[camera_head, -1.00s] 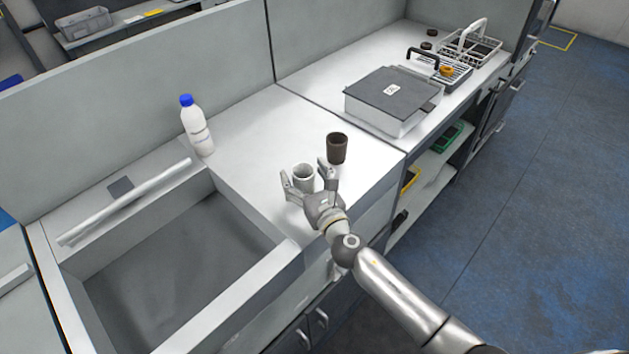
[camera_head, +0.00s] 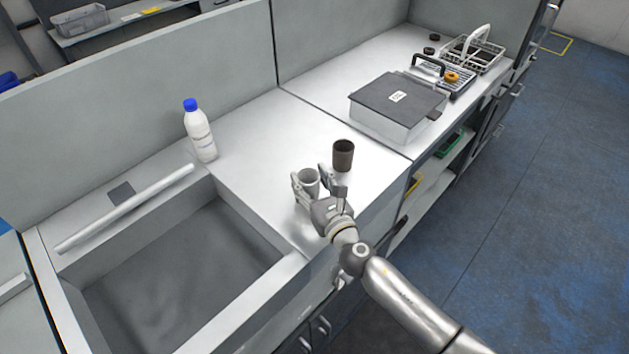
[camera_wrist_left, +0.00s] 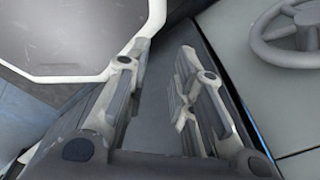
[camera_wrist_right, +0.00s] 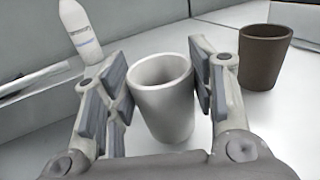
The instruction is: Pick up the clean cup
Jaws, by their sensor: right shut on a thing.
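The white cup (camera_head: 308,182) stands upright on the counter right of the sink. It also shows large in the right wrist view (camera_wrist_right: 163,100). My right gripper (camera_head: 320,186) is around this cup, with a finger on each side, shut on it. A dark brown cup (camera_head: 343,155) stands upright just behind and to the right, apart from the gripper; it also shows in the right wrist view (camera_wrist_right: 264,57). My left gripper (camera_wrist_left: 176,62) shows only in its own wrist view, fingers apart with nothing between them.
The sink (camera_head: 190,270) lies left of the cups. A white bottle with a blue cap (camera_head: 200,135) stands at the sink's back corner. A grey-lidded box (camera_head: 398,103) and a wire rack (camera_head: 474,56) stand farther back right. The counter behind the cups is clear.

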